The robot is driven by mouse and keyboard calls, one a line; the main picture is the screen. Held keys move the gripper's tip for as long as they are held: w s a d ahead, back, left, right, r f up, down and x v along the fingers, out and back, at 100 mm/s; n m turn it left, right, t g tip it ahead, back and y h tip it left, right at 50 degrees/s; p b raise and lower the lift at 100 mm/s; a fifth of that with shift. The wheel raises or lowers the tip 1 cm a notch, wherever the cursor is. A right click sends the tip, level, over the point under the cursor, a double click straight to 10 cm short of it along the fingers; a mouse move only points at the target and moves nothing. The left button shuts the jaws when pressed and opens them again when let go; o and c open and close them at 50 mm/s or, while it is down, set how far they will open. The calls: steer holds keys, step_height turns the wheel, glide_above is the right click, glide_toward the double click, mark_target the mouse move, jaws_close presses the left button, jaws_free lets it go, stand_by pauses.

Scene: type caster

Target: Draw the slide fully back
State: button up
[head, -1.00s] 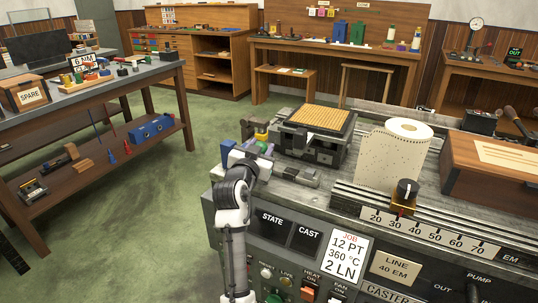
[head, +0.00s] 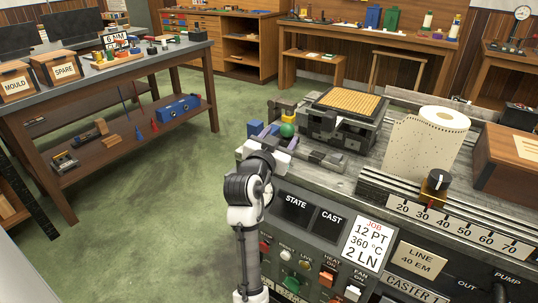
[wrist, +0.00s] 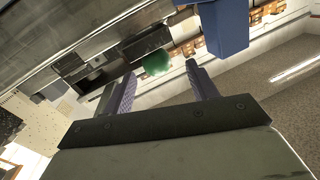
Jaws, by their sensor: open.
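A green ball knob (head: 287,130) stands at the left end of the caster, beside the block with the yellow gridded top (head: 350,103). I cannot tell for sure that this knob belongs to the slide. My gripper (head: 279,137) is open at the caster's left end, close to the knob. In the wrist view the green knob (wrist: 157,63) shows beyond and between the spread fingertips of my gripper (wrist: 160,76). The fingers are not closed on it, and contact cannot be told. The knob's stem and the slide's track are mostly hidden.
A blue block (head: 255,128) sits just left of my gripper, and it also shows in the wrist view (wrist: 222,27). Open green floor (head: 150,200) lies to the left.

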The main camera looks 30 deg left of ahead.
steer(key=s+d+b, duration=0.1)
steer(key=s, duration=0.7)
steer(key=shift+s+d, duration=0.15)
